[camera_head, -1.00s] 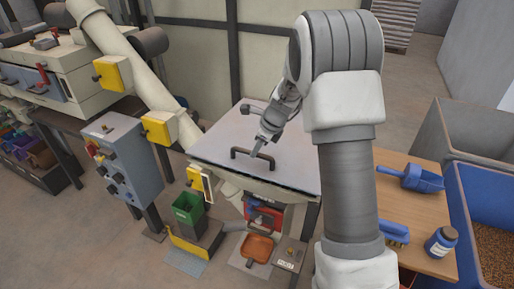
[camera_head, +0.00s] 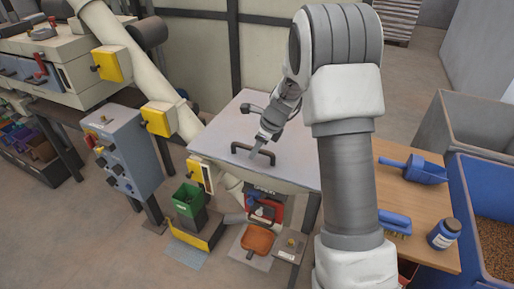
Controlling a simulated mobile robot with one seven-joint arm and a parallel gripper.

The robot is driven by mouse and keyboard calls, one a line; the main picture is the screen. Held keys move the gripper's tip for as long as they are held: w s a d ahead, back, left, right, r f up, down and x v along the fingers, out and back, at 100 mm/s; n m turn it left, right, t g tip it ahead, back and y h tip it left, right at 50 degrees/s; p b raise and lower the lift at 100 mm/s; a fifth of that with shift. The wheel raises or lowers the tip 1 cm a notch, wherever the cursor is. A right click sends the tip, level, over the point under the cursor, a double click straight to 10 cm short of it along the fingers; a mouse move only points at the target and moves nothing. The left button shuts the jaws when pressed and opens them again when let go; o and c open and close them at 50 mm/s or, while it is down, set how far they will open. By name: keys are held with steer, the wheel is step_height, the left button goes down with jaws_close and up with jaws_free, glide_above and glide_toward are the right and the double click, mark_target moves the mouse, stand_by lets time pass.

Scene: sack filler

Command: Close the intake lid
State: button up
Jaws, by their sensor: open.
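The intake lid (camera_head: 228,128) is a flat grey plate with a black bar handle (camera_head: 254,155) near its front edge. It lies about level over the pale hopper of the sack filler, and I see no dark gap along its front edge. My gripper (camera_head: 262,142) is open, pointing down at the lid just behind the handle. Its fingertips are small here, and I cannot tell whether they touch the lid or the handle. My arm hides the lid's right side.
A grey control box (camera_head: 125,150) and yellow boxes on a slanted pipe stand left.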

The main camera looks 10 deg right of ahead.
steer(key=p+v, duration=0.1)
steer(key=v, duration=1.6)
steer(key=shift+s+d+r, duration=0.1)
steer(key=shift+s, duration=0.1)
steer(key=s+a+r+n+h, duration=0.1)
steer(key=s+r+n, duration=0.1)
steer(key=s+n, duration=0.6)
steer(key=s+a+r+n+t+h, duration=0.1)
steer(key=s+a+r+n, duration=0.1)
steer(key=s+n, duration=0.6)
steer(key=s+a+r+n+t, duration=0.1)
steer(key=s+r+n, duration=0.1)
steer(key=s+n, duration=0.7)
steer(key=s, duration=0.3)
steer(key=shift+a+r+h, duration=0.15)
steer(key=shift+a+h, duration=0.2)
steer(key=shift+h, duration=0.05)
